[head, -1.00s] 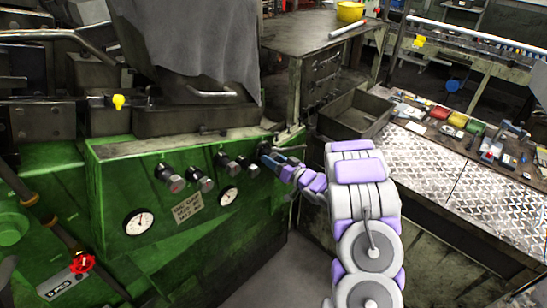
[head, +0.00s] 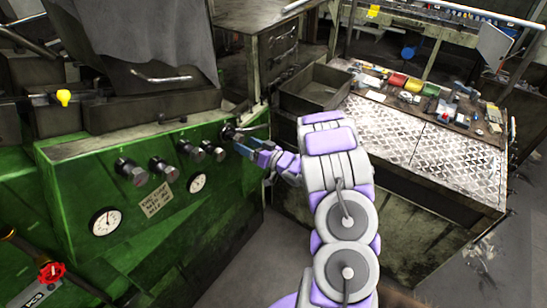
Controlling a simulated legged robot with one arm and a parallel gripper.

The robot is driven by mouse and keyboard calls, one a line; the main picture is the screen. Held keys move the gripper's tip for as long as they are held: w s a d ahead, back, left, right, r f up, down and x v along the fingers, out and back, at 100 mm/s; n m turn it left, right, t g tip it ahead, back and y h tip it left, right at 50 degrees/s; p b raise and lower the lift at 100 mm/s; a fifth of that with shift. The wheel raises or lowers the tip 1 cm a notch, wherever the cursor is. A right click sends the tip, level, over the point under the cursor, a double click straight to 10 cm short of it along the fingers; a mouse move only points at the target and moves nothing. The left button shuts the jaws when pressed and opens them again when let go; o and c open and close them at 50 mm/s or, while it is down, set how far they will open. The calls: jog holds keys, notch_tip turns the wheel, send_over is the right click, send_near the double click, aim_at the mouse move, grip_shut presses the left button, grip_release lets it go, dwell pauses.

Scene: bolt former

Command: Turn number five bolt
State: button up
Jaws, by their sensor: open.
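A row of metal bolts sticks out of the front of the green machine (head: 110,265). The first (head: 131,172), second (head: 164,169), third (head: 190,150) and fourth (head: 213,150) run from left to right. The fifth bolt (head: 229,131) is at the far right end of the row, near the panel's corner. Whether the fingers touch the bolt cannot be told.
Two gauges (head: 105,221) and a paper label sit below the bolts. A red valve knob (head: 51,273) is at lower left. A metal bin (head: 315,88) and a workbench (head: 440,155) with tools stand to the right. Open floor shows between machine and bench.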

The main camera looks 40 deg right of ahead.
jog(key=v, duration=1.3)
jog(key=shift+d, duration=0.15)
